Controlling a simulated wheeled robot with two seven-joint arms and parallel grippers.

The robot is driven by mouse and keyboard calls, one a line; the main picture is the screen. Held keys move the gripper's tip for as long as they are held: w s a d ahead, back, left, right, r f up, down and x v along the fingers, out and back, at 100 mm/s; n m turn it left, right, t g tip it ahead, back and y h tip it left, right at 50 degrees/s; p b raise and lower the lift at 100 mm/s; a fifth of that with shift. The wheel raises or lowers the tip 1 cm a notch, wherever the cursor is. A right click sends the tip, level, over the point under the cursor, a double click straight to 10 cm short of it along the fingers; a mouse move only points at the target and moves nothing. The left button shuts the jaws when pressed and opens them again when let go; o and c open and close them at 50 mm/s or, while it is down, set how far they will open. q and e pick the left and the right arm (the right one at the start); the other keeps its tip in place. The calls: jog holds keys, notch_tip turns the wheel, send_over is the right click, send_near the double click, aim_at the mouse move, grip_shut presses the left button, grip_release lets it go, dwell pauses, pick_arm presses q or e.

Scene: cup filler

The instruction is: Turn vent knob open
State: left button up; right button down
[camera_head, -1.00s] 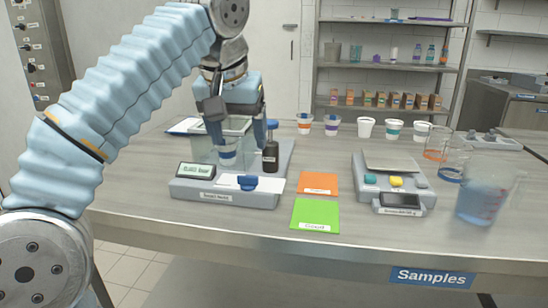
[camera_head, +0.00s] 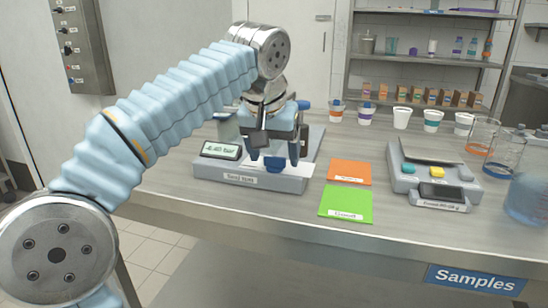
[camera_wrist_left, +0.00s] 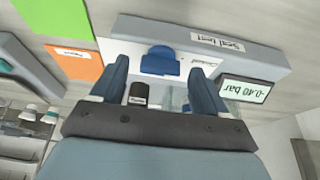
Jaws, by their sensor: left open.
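The blue vent knob (camera_head: 275,163) sits on a white plate at the front of the grey seal test device (camera_head: 215,172). In the left wrist view the knob (camera_wrist_left: 160,62) shows upside down, with its flat tab between the finger ends. My left gripper (camera_head: 273,155) is open and points down over the knob, one finger on each side. In the left wrist view the fingers (camera_wrist_left: 158,78) stand apart from the knob, with gaps on both sides. The device's display (camera_wrist_left: 244,89) reads -0.40 bar. My right gripper is not in view.
A dark labelled cylinder (camera_wrist_left: 138,95) stands behind the knob. A clear chamber (camera_head: 228,128) is partly hidden behind my gripper. Orange (camera_head: 350,172) and green (camera_head: 346,204) mats lie to the right. Farther right are a scale (camera_head: 432,178), several cups and clear beakers (camera_head: 505,157).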

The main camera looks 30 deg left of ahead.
pick_arm(q)
jog(key=shift+w+f, duration=0.1)
jog(key=shift+f, duration=0.1)
jog(key=shift+c, duration=0.3)
jog(key=c, duration=1)
